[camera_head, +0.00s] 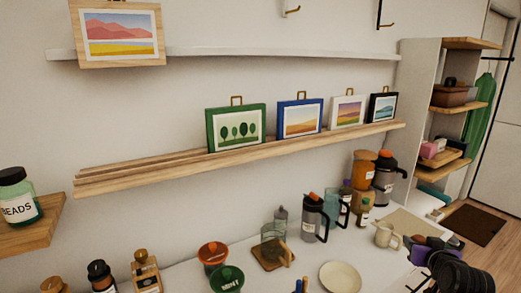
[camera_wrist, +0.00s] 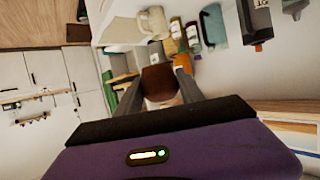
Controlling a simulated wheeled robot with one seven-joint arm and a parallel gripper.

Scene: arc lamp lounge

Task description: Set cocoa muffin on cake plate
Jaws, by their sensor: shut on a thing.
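The cocoa muffin (camera_wrist: 158,79) has a brown top and a paler lower part. In the wrist view my gripper (camera_wrist: 157,84) is shut on it, with one dark finger on each side. In the head view my arm and gripper reach in at the lower right, and I cannot make out the muffin there. A round cream plate (camera_head: 340,278), which looks like the cake plate, lies on the white counter at the lower middle. It looks empty. My gripper is to the right of it, apart from it.
A picture ledge (camera_head: 250,155) runs above.

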